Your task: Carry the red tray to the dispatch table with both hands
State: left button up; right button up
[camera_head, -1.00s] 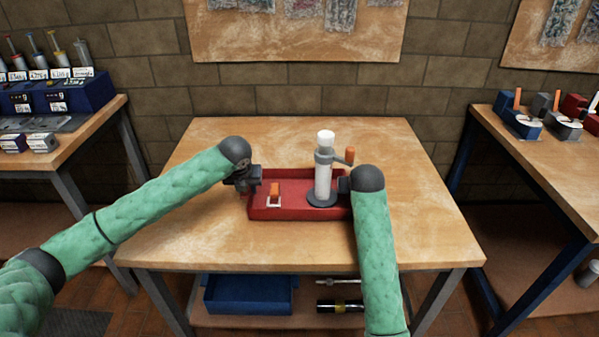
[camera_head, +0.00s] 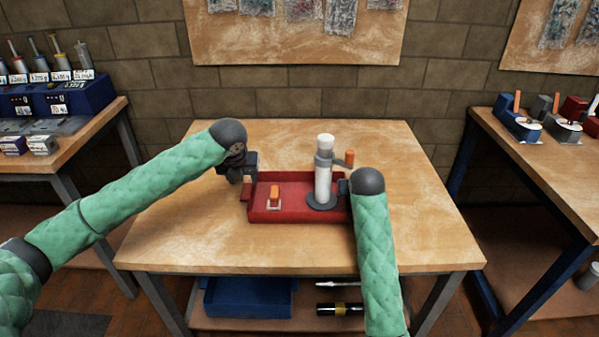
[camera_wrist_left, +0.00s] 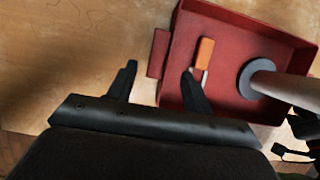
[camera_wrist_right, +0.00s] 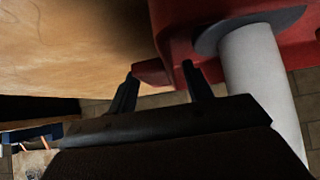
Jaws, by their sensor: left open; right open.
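The red tray (camera_head: 285,215) lies on the middle table, with a small handle tab (camera_head: 246,193) on its left end. It holds a white cylinder on a grey round base (camera_head: 323,180) and a small orange-topped part (camera_head: 274,195). My left gripper (camera_head: 238,176) is open and empty, above and slightly behind the left tab. In the left wrist view, the tab (camera_wrist_left: 158,52) appears between the fingertips, apart from them. My right gripper (camera_wrist_right: 159,72) is open at the tray's right end. Its fingertips appear on either side of the right tab (camera_wrist_right: 150,73); contact is unclear.
A side table (camera_head: 112,112) with a blue rack stands left. Another side table (camera_head: 480,125) with small orange-topped devices stands right. A blue bin (camera_head: 248,297) sits on the shelf below. The middle table (camera_head: 200,240) is clear around the tray. No label identifies the dispatch table.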

jog(key=shift+s+r, duration=0.1)
pick_arm(q)
jog(key=v, duration=0.4)
pick_arm(e)
jog(key=v, duration=1.1)
jog(key=shift+s+r, duration=0.25)
